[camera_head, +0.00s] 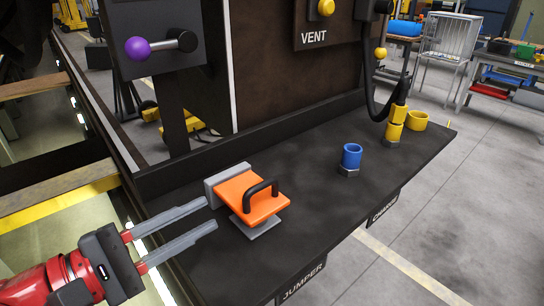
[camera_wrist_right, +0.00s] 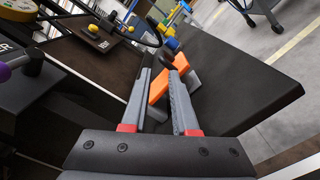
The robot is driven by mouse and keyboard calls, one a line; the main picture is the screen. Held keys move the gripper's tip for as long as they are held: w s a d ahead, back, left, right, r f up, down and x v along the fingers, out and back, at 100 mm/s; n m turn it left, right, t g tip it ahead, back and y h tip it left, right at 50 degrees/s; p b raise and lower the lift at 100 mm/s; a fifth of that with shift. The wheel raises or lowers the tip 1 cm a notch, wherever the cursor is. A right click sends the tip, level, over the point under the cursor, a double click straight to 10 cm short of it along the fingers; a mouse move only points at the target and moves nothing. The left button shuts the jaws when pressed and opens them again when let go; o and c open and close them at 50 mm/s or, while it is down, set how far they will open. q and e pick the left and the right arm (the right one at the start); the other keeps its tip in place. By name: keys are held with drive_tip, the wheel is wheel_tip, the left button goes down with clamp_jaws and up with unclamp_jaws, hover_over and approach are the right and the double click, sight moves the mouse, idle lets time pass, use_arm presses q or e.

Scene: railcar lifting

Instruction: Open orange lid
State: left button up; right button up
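The orange lid (camera_head: 252,196) lies over a grey box (camera_head: 244,222) on the black shelf, with a grey upright block at its left edge and a black arched handle (camera_head: 262,188) on top. The JUMPER label is in front of it. My right gripper (camera_head: 211,214) comes in from the lower left, open and empty. Its two grey fingers point at the lid's left side and appear short of it. In the right wrist view, the lid (camera_wrist_right: 158,88) shows beyond and between the spread fingers (camera_wrist_right: 159,76). My left gripper is not in view.
A blue cup-like socket (camera_head: 351,157) and yellow fittings (camera_head: 393,128) stand farther right on the black shelf (camera_head: 310,222). A purple knob (camera_head: 138,48) sticks out at upper left. A dark back panel borders the shelf. The shelf in front of the lid is clear.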

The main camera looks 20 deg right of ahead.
sight(273, 177)
drive_tip(key=p+x, duration=0.1)
drive_tip(key=x, duration=1.2)
drive_tip(key=shift+w+d+f+p, duration=0.1)
drive_tip(key=shift+d+f+p, duration=0.05)
drive_tip(key=shift+d+p, duration=0.25)
clamp_jaws()
idle(0.6)
